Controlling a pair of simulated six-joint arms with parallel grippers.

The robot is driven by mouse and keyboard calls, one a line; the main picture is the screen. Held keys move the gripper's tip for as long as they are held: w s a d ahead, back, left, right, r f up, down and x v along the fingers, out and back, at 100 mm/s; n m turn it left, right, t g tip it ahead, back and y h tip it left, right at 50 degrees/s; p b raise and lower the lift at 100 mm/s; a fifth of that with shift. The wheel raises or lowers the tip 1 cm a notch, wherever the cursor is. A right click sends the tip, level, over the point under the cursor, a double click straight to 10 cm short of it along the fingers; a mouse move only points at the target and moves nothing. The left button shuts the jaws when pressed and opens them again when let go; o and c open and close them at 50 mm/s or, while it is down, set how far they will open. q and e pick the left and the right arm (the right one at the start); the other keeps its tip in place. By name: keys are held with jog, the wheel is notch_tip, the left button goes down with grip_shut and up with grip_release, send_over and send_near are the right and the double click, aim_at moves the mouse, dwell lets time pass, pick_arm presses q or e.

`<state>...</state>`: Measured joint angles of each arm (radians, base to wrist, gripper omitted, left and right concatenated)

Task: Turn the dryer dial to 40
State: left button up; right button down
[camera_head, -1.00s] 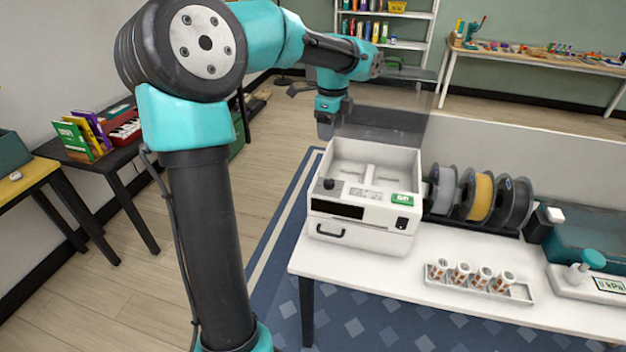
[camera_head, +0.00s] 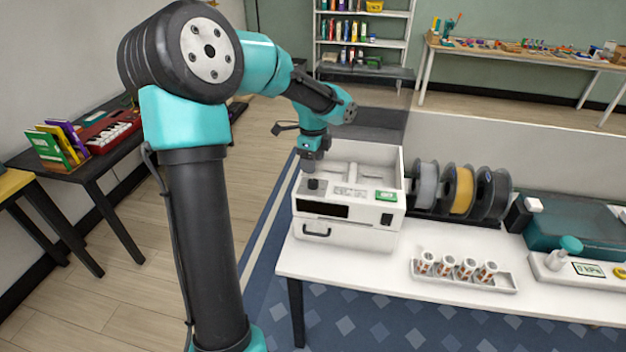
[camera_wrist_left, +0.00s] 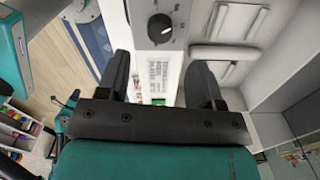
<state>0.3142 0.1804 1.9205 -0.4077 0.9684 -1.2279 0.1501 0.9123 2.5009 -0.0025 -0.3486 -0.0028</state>
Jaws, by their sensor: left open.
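The dryer (camera_head: 375,222) is a white box on the white table, with a dark display, a drawer handle and a green label on its front. Its black dial (camera_head: 316,185) is at the left of the top panel. In the left wrist view the round dial (camera_wrist_left: 160,28) shows a white pointer line and marks around it, too small to read. My left gripper (camera_head: 308,168) is just above and behind the dial, apart from it. In the wrist view its two dark fingers (camera_wrist_left: 160,75) are spread and empty, with the dial beyond them. My right gripper is out of view.
The dryer's clear lid (camera_head: 380,122) stands raised behind it. Filament spools (camera_head: 459,190) stand right of the dryer. A tray of printed cylinders (camera_head: 465,284) and a gauge unit (camera_head: 588,270) are farther right. The table's front left is clear.

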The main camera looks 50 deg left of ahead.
aim_at(313, 181)
pick_arm(q)
notch_tip(313, 181, down, 7)
jog(key=shift+f, duration=0.1)
dwell(0.4)
jog(key=c, duration=0.9)
